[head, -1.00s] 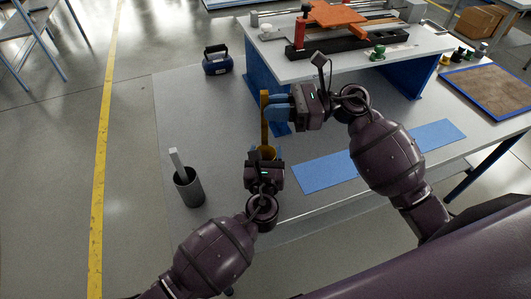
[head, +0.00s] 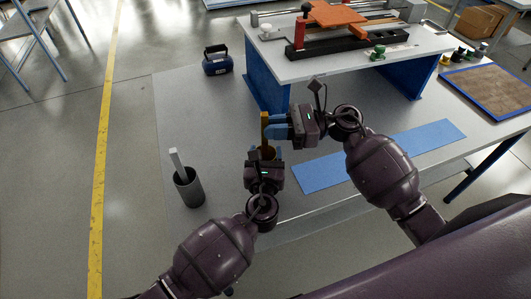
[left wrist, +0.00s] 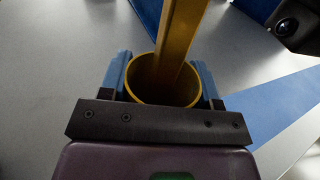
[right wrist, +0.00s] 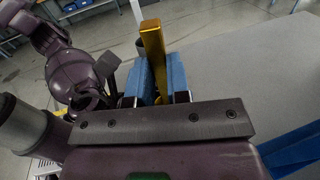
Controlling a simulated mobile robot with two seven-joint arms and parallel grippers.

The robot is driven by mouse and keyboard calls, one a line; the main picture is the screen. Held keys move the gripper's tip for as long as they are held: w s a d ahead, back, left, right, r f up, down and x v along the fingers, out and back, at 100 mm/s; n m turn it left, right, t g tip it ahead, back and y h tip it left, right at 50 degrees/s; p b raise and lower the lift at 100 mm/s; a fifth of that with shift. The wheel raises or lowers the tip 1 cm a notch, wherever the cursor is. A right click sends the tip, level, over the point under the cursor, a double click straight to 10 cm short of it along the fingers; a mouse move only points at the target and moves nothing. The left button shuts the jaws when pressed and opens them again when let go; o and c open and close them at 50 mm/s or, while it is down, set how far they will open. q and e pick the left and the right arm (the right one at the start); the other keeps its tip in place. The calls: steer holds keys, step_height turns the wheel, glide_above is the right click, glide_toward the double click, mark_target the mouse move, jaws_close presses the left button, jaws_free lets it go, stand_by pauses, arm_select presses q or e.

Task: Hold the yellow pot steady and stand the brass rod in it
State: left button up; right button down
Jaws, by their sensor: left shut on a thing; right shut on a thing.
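The yellow pot (left wrist: 143,77) is a round open cup between the blue fingers of my left gripper (left wrist: 163,85), which is shut on it. In the head view the pot (head: 268,153) is partly hidden by my left gripper (head: 266,158). The brass rod (right wrist: 153,45) is a square yellow bar held between the blue fingers of my right gripper (right wrist: 161,80). It also shows in the head view (head: 265,124). In the left wrist view the rod (left wrist: 180,35) reaches down inside the pot's rim, slightly tilted in the picture. Whether its lower end touches the pot's floor is hidden.
A dark grey cup (head: 188,190) with a pale bar in it stands left of my left gripper. A blue strip (head: 320,173) lies to the right.

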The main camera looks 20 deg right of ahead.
steer(key=shift+f, duration=0.75)
steer(key=c, duration=1)
jaws_free()
steer(key=v, duration=1.2)
arm_select(q)
steer(key=o, duration=1)
steer(key=shift+o, duration=0.2)
